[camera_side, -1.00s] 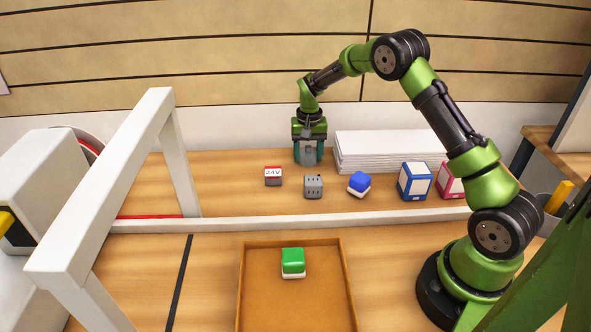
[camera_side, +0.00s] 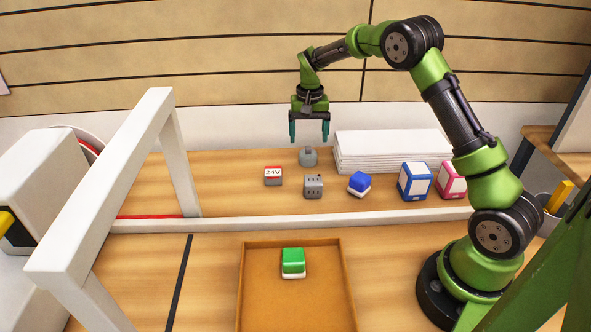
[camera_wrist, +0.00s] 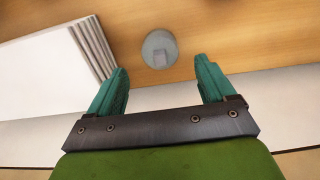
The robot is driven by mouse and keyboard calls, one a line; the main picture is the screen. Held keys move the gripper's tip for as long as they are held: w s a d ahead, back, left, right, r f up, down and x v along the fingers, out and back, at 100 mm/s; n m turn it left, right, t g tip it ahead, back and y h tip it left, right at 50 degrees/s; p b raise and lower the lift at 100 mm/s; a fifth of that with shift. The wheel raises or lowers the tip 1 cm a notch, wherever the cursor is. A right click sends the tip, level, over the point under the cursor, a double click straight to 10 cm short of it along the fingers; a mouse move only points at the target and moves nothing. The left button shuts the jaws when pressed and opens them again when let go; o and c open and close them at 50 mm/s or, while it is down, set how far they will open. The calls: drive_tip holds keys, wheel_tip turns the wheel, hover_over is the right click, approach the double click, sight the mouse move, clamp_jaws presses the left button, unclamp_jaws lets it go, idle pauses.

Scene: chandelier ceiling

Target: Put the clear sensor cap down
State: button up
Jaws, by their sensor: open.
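The clear sensor cap (camera_side: 308,157) is a small translucent grey piece with a narrower knob on top. It stands upright on the wooden table near the wall, left of the white stack. In the wrist view the cap (camera_wrist: 159,49) shows from above as a round grey disc, beyond the fingertips and between their lines. My gripper (camera_side: 310,140) is above the cap with its teal fingers spread, apart from it and empty. In the wrist view the open fingers of my gripper (camera_wrist: 160,65) have nothing between them.
In front of the cap are a red-and-white 24V block (camera_side: 273,176), a grey block with holes (camera_side: 313,187) and a blue-and-white block (camera_side: 359,184). White stacked sheets (camera_side: 392,152) lie close to its right. A brown tray (camera_side: 262,310) holds a green-and-white block (camera_side: 293,262).

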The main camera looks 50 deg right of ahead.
sight(308, 147)
drive_tip(key=s+a+r+n+t, duration=0.1)
drive_tip(key=s+a+r, duration=0.25)
drive_tip(key=r, duration=0.25)
drive_tip(key=s+a+r+t+y, duration=0.1)
drive_tip(key=s+a+r, duration=0.25)
drive_tip(key=r, duration=0.25)
drive_tip(key=s+a+r+n+t, duration=0.1)
drive_tip(key=s+a+r, duration=0.1)
drive_tip(key=s+r, duration=0.3)
drive_tip(key=s+a+n+t, duration=0.1)
drive_tip(key=s+a+t, duration=0.1)
drive_tip(key=s+a, duration=0.2)
drive_tip(key=s+a+n+t+y, duration=0.1)
drive_tip(key=s+a+n+t, duration=0.1)
drive_tip(key=s, duration=0.8)
drive_tip(key=shift+s+a+r, duration=0.15)
drive_tip(key=shift+s+a, duration=0.2)
drive_tip(key=shift+a, duration=0.5)
